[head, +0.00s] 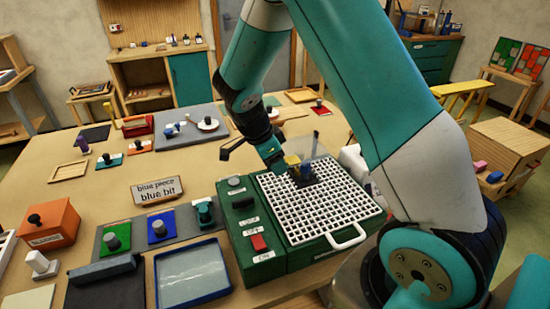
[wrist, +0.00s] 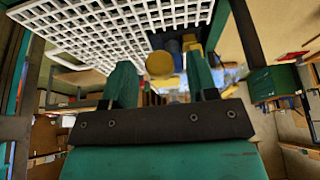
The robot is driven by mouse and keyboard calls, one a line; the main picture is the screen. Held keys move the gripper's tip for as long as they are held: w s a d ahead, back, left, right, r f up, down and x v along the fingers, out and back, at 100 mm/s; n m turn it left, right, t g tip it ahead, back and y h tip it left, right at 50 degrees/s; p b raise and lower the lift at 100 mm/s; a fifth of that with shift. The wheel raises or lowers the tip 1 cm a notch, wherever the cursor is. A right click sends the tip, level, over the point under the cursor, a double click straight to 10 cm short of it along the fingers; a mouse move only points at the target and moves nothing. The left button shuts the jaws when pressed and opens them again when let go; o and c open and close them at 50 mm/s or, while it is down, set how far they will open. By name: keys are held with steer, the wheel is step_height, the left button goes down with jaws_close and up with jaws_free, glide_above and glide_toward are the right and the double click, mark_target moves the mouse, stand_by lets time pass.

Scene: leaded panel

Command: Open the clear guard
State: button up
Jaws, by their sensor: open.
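The clear guard (head: 318,146) is a see-through panel, faint in the head view, standing over the grinder's small dark head (head: 304,178) on the white grid (head: 325,207). I cannot tell its exact edges or how far it is tilted. My gripper (head: 281,166) is just left of the guard and the yellow part (head: 292,160). In the wrist view my gripper (wrist: 162,78) is open, its two teal fingers apart, with a round yellow part (wrist: 160,64) showing between and beyond them. Whether the fingers touch anything is unclear. The guard cannot be made out clearly in the wrist view.
The green grinder body (head: 253,262) has a red switch (head: 258,242) at its front left. A white handle (head: 346,238) sticks out at the grid's front edge. A blue tray (head: 192,272), colored knobs and a sign (head: 159,191) stand to the left.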

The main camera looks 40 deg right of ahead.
steer(key=shift+d+f, duration=0.1)
steer(key=shift+f, duration=0.15)
jaws_close()
steer(key=shift+r, duration=0.1)
